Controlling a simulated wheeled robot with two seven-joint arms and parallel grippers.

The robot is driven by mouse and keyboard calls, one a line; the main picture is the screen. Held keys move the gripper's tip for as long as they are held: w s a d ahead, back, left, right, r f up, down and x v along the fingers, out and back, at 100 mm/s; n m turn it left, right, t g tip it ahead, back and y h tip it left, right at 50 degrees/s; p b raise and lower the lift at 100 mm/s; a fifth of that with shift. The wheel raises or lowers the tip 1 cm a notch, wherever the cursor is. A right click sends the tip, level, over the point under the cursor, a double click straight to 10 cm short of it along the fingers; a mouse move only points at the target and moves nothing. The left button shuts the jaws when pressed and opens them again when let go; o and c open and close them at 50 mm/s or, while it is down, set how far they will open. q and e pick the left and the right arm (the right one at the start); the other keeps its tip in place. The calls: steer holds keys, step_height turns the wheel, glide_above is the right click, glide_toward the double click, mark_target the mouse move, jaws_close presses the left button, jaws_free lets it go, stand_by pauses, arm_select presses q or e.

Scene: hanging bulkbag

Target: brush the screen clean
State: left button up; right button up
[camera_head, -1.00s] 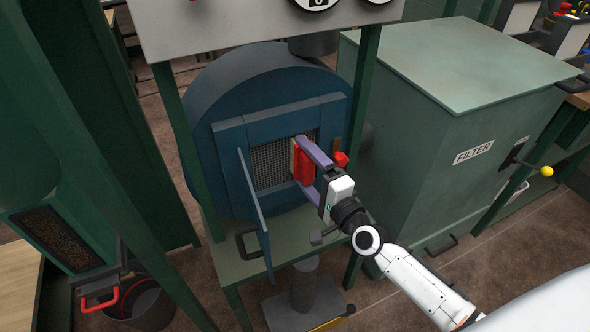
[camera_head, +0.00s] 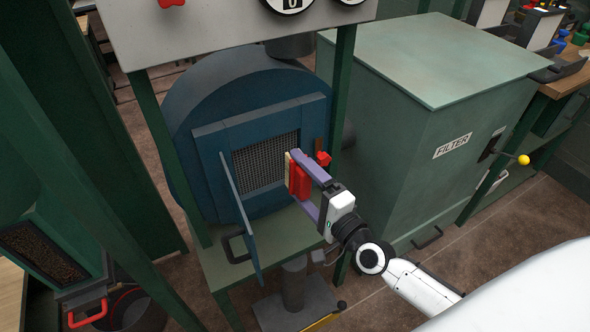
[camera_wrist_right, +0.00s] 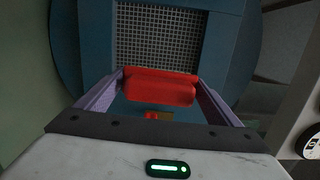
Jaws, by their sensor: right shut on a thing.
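The screen (camera_head: 262,160) is a grey mesh in a square opening of the blue round housing; its hinged door (camera_head: 238,208) stands open to the left. It also shows in the right wrist view (camera_wrist_right: 158,42). My right gripper (camera_head: 306,178) is shut on a red brush (camera_head: 299,179) with a pale bristle edge, held in front of the right part of the screen. In the right wrist view the red brush (camera_wrist_right: 160,88) lies between the two purple fingers, below the mesh. Whether the bristles touch the mesh I cannot tell. My left gripper is not in view.
A green filter cabinet (camera_head: 430,120) stands to the right, with a yellow-knobbed lever (camera_head: 523,160). A red latch (camera_head: 323,159) sits right of the opening. A grey panel with gauges (camera_head: 230,25) is above. A green post (camera_head: 100,150) and a red-handled drawer (camera_head: 88,313) are at left.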

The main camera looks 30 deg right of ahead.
mark_target(306, 188)
steer(key=shift+s, duration=0.5)
steer(key=shift+s, duration=1.45)
